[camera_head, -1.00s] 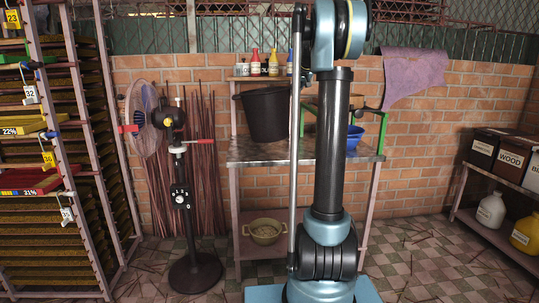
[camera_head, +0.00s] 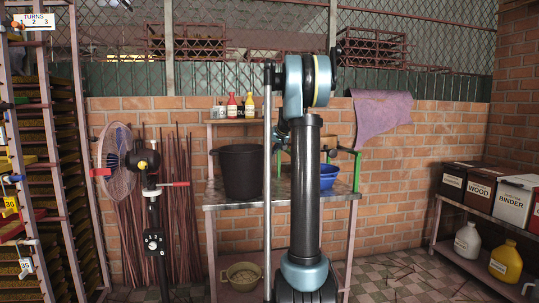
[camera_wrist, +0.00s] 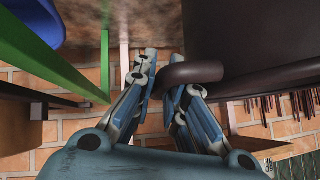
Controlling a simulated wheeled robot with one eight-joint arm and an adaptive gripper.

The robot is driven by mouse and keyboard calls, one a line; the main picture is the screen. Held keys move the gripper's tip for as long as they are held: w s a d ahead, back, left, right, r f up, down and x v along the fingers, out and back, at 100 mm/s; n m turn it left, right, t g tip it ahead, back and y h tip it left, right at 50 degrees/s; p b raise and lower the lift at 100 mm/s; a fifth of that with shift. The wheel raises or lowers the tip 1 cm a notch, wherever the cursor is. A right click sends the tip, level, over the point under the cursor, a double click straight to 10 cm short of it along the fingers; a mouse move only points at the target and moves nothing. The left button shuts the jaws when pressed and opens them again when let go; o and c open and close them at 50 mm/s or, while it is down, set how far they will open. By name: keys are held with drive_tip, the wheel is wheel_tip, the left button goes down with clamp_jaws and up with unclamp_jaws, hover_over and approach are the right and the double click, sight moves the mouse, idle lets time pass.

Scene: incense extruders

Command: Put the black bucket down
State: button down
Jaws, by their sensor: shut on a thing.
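The black bucket (camera_head: 241,172) stands upright over the left part of the metal-topped table (camera_head: 285,199) in the head view, and its base appears to rest on the tabletop. In the wrist view the bucket (camera_wrist: 255,32) fills the upper right as a dark wall. My gripper (camera_wrist: 168,78) has its blue-grey fingers closed around the bucket's dark curved handle (camera_wrist: 195,72). In the head view the fingers are hidden behind my arm.
A blue bowl (camera_head: 327,176) and a green frame (camera_head: 357,168) stand right of my arm on the table. Small bottles (camera_head: 232,106) line the shelf behind. A fan (camera_head: 117,160) stands left. A beige basin (camera_head: 242,276) sits on the lower shelf.

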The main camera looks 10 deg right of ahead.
drive_tip(key=shift+f, duration=0.3)
drive_tip(key=c, duration=1.6)
unclamp_jaws()
drive_tip(key=shift+c, duration=0.2)
drive_tip(key=v, duration=1.2)
drive_tip(key=s+a+f+g, duration=0.25)
drive_tip(key=s+f, duration=0.45)
drive_tip(key=s, duration=0.5)
drive_tip(key=s+a+f+n+g+h, duration=0.1)
drive_tip(key=s+a+f, duration=0.45)
drive_tip(key=s, duration=0.75)
drive_tip(key=s+a+f+g, duration=0.1)
drive_tip(key=s+a+f, duration=0.1)
drive_tip(key=s+f, duration=0.85)
drive_tip(key=s+f+g+h, duration=0.1)
drive_tip(key=s+f+g, duration=0.1)
drive_tip(key=s+f, duration=0.9)
drive_tip(key=s, duration=0.5)
drive_tip(key=shift+f, duration=0.35)
drive_tip(key=shift+w+a, duration=0.1)
